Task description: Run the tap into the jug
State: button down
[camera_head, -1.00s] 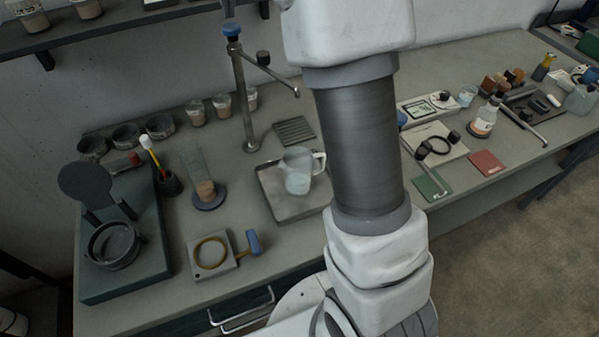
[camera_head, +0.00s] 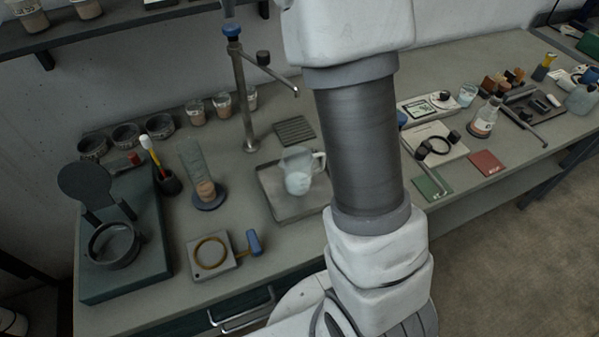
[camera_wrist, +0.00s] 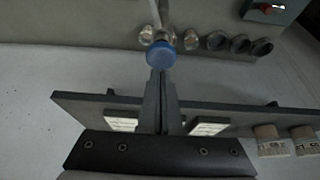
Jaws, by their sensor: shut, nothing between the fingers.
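The tap (camera_head: 243,90) is a tall metal column on the bench with a blue knob (camera_head: 231,30) on top. The clear jug (camera_head: 298,171) stands upright on a shallow metal tray (camera_head: 280,212), below the spout in the head view. Pale contents show in its lower part. My gripper (camera_wrist: 161,80) is shut and empty. Its fingertips are at the blue knob (camera_wrist: 160,54) in the wrist view; I cannot tell whether they touch. The fingertips show just above the knob in the head view.
A wall shelf (camera_head: 120,25) with jars is close to my gripper, and its edge (camera_wrist: 240,108) crosses the wrist view. A ribbed pad (camera_head: 294,130) lies behind the tray. Several dark cups and jars line the bench's back. My arm hides the bench right of the jug.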

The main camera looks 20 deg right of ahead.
jog(key=shift+f, duration=0.25)
jog(key=shift+f+b, duration=0.95)
jog(key=shift+f, duration=0.25)
jog(key=shift+r, duration=0.1)
dwell(5.5)
jog(key=shift+r+p, duration=2.25)
jog(key=shift+r, duration=0.1)
